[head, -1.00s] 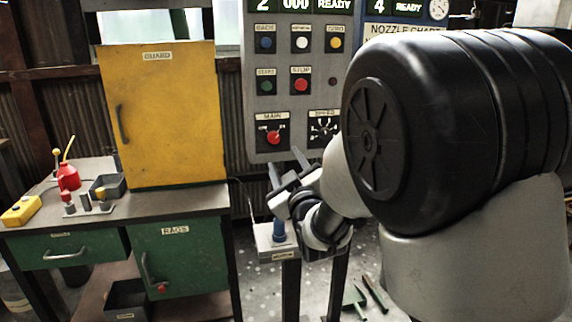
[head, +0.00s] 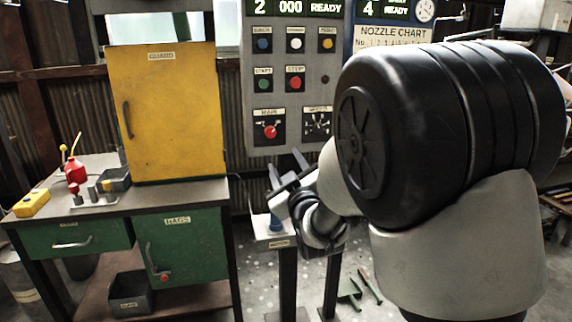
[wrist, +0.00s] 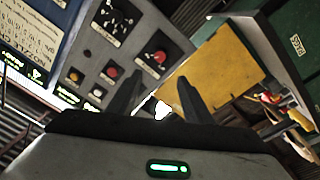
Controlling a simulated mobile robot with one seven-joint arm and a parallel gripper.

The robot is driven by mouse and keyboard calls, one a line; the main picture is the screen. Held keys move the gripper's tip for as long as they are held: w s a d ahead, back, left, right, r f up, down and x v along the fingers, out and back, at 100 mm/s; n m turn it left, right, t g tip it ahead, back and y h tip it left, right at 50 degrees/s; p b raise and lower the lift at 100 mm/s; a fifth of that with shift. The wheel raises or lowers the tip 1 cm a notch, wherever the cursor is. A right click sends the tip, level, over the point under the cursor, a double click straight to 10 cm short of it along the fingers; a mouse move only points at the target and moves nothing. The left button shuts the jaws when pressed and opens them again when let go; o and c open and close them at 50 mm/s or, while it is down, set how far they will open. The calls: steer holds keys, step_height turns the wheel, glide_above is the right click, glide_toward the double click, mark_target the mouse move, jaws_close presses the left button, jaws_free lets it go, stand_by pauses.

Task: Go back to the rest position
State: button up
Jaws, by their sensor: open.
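My gripper (head: 286,168) is in front of the lower part of the grey control panel (head: 292,60) in the head view, with its fingers pointing up and away. In the wrist view my gripper (wrist: 158,92) shows two dark fingers spread apart with nothing between them. The panel (wrist: 135,45) and the yellow guard door (wrist: 215,70) lie beyond the fingers there. My arm hides part of what is behind it on the right.
A bench with a green drawer (head: 75,240) and green cabinet door (head: 183,245) stands at left. A small stand (head: 274,232) is just below my gripper. Floor shows around the stand.

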steer(key=s+d+m+g+h, duration=0.3)
steer(key=s+d+m+g, duration=0.2)
steer(key=s+d, duration=0.4)
steer(key=s+d+f+m+g+h, duration=0.1)
steer(key=s+d+f+m+g, duration=0.15)
steer(key=s, duration=0.65)
steer(key=s+d+f+m+g, duration=0.1)
steer(key=s+d+g, duration=0.15)
steer(key=s, duration=0.65)
steer(key=s+d+f+m+g+h, duration=0.1)
steer(key=s+d+g, duration=0.15)
steer(key=s, duration=0.55)
step_height(320, 180, up, 27)
steer(key=p, duration=2.8)
steer(key=shift+s+d+r, duration=0.15)
steer(key=shift+s+d, duration=0.05)
steer(key=shift+s, duration=0.2)
